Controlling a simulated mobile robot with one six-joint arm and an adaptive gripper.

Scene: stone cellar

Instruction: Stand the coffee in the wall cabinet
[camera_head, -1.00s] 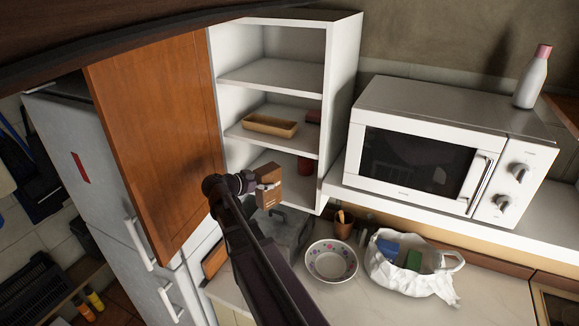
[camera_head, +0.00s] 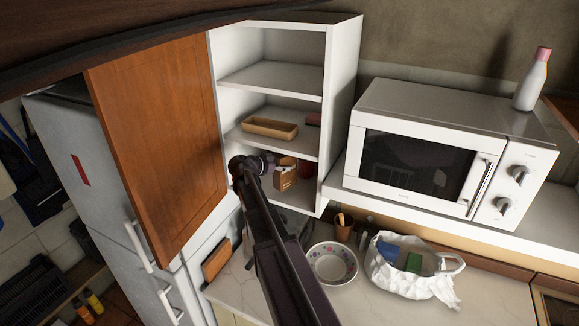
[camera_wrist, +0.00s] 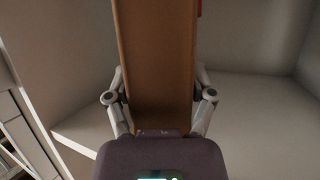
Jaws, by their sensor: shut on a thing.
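The coffee is a brown box (camera_head: 284,181), held upright at the bottom compartment of the white wall cabinet (camera_head: 342,110). My gripper (camera_head: 272,172) is shut on it; my arm hides part of the box and the compartment floor. In the wrist view the coffee (camera_wrist: 157,60) fills the space between the two fingers of my gripper (camera_wrist: 160,100), with pale cabinet walls around it. The brown cabinet door (camera_head: 160,140) stands open on the left. I cannot tell whether the box touches the compartment floor.
A red container (camera_head: 306,169) stands beside the box in the bottom compartment. A tan tray (camera_head: 270,128) and a dark red item (camera_head: 313,118) lie on the shelf above. The top shelf (camera_head: 270,80) is bare. A microwave (camera_head: 430,150) stands to the right.

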